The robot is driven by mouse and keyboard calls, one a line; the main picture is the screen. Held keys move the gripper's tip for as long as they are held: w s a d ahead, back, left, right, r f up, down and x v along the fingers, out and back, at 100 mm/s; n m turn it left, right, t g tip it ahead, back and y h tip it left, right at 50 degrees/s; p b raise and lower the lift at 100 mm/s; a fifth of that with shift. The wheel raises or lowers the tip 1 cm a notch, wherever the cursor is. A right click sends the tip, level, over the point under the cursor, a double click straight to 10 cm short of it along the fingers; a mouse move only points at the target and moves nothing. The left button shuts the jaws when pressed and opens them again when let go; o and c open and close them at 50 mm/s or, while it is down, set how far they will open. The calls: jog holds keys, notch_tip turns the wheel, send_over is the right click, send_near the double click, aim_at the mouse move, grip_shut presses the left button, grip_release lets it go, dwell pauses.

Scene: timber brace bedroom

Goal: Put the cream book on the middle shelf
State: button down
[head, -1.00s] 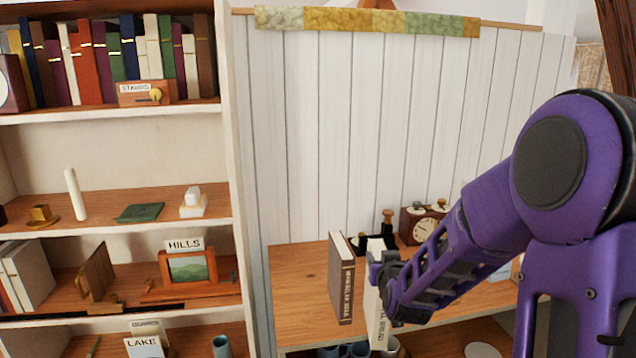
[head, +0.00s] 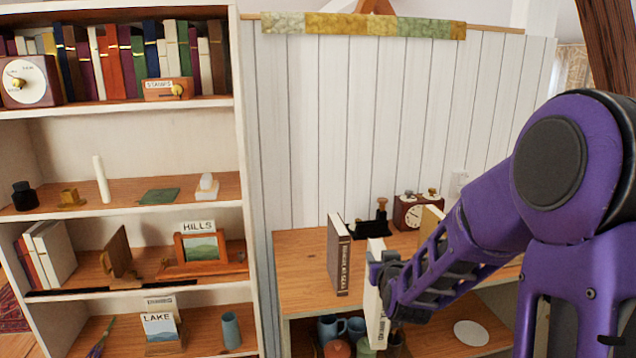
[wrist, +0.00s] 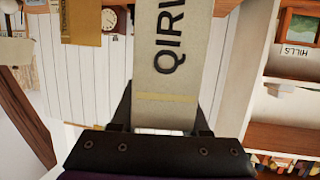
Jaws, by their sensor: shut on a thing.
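My gripper (head: 380,268) is shut on the cream book (head: 374,306), which is upright with its spine facing my side, in front of the wooden desk. In the wrist view the cream book (wrist: 172,45) runs up from between the fingers (wrist: 165,118), with dark letters and a gold line on its spine. The bookcase (head: 245,190) stands to the left. One of its shelves (head: 125,193) carries a candle, a green book and small items, with bare board between them. The shelf below (head: 75,285) holds books at its left and a HILLS picture stand.
A dark brown book (head: 339,257) stands on the desk (head: 300,255) left of my gripper. A stamp tool (head: 372,222) and a clock (head: 411,212) are behind. Cups (head: 340,328) and a plate (head: 471,333) sit below. The bookcase's top visible shelf is crowded with books.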

aim_at(381, 326)
jog(key=s+f, duration=0.2)
jog(key=f, duration=0.2)
jog(key=s+f, duration=0.2)
jog(key=f, duration=0.2)
jog(key=s+f, duration=0.2)
jog(key=f, duration=0.2)
jog(key=shift+s+f, duration=0.2)
jog(key=shift+f, duration=0.15)
jog(key=shift+s+f, duration=0.25)
jog(key=shift+s, duration=0.05)
jog(key=shift+a, duration=0.1)
